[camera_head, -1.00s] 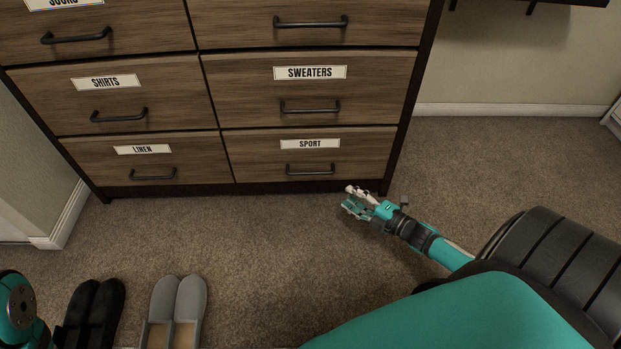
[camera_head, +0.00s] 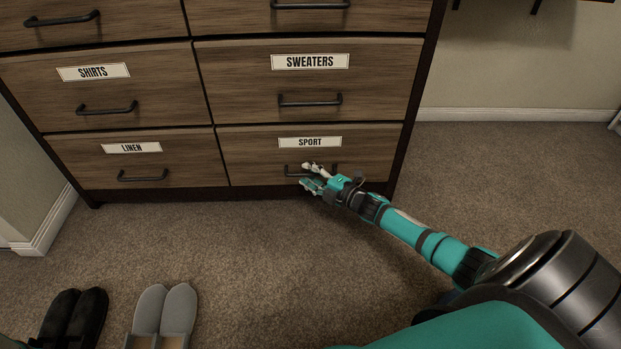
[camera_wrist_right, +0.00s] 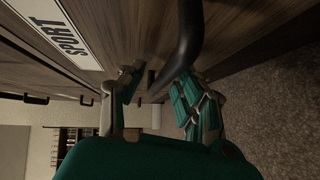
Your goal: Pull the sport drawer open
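The sport drawer (camera_head: 362,152) is the bottom right drawer of the dresser, under a white label reading SPORT, and its front sits flush with the others. Its dark bar handle (camera_head: 292,170) is partly hidden behind my right gripper (camera_head: 309,176). In the right wrist view the handle (camera_wrist_right: 184,52) runs between the spread fingers of the gripper (camera_wrist_right: 155,92), one finger on each side. The fingers look apart and not closed on the bar; whether one touches it I cannot tell. My left gripper is not in view.
The sweaters drawer (camera_head: 375,80) is directly above and the linen drawer (camera_head: 85,165) is to the left, both shut. Black slippers (camera_head: 75,318) and grey slippers (camera_head: 163,310) stand on the carpet at lower left. The carpet before the sport drawer is otherwise clear.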

